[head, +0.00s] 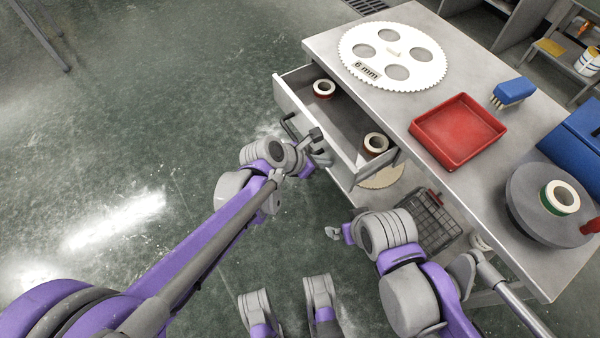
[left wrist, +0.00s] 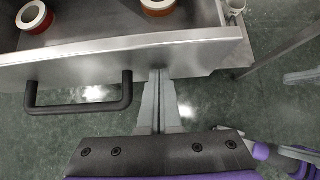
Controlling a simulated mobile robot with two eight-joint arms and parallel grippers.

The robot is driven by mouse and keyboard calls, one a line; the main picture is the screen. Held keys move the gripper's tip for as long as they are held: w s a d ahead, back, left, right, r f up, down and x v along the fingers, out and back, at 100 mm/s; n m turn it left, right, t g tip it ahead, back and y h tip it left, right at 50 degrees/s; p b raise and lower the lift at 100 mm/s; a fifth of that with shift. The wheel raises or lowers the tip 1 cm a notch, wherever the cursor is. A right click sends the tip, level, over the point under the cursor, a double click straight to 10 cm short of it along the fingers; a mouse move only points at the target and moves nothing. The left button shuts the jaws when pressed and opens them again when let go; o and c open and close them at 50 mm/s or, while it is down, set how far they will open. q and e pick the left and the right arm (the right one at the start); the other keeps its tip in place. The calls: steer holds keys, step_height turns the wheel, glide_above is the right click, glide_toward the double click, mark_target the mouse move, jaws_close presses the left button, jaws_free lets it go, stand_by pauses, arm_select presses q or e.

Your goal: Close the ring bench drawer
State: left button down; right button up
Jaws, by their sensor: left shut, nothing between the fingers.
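The ring bench drawer (head: 292,107) is pulled out from the left side of the bench (head: 455,172). Its grey front, also in the left wrist view (left wrist: 110,60), carries a dark bar handle (head: 288,128). The handle (left wrist: 80,106) stands left of my fingers in that view. Two rings lie inside the drawer, one at the far end (head: 324,88) and one at the near end (head: 376,142). My left gripper (left wrist: 158,78) is shut and empty, its tips at the drawer front; contact is unclear. My right gripper (head: 344,232) is low beside the bench, its fingers too small to read.
On the bench top are a white toothed disc (head: 392,55), a red tray (head: 458,130), a blue brush (head: 514,91) and a grey round plate (head: 530,212) bearing a ring. A wire basket (head: 430,220) sits below. The floor to the left is clear.

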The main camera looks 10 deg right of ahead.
mark_target(367, 144)
arm_select(q)
steer(key=w+d, duration=0.1)
steer(key=d, duration=0.3)
steer(key=w+d+p, duration=0.1)
steer(key=w+d, duration=0.1)
steer(key=d, duration=0.3)
steer(key=w+d, duration=0.1)
steer(key=d, duration=0.4)
steer(key=shift+w, duration=0.25)
steer(key=shift+w+d+r, duration=0.1)
steer(key=shift+d, duration=0.1)
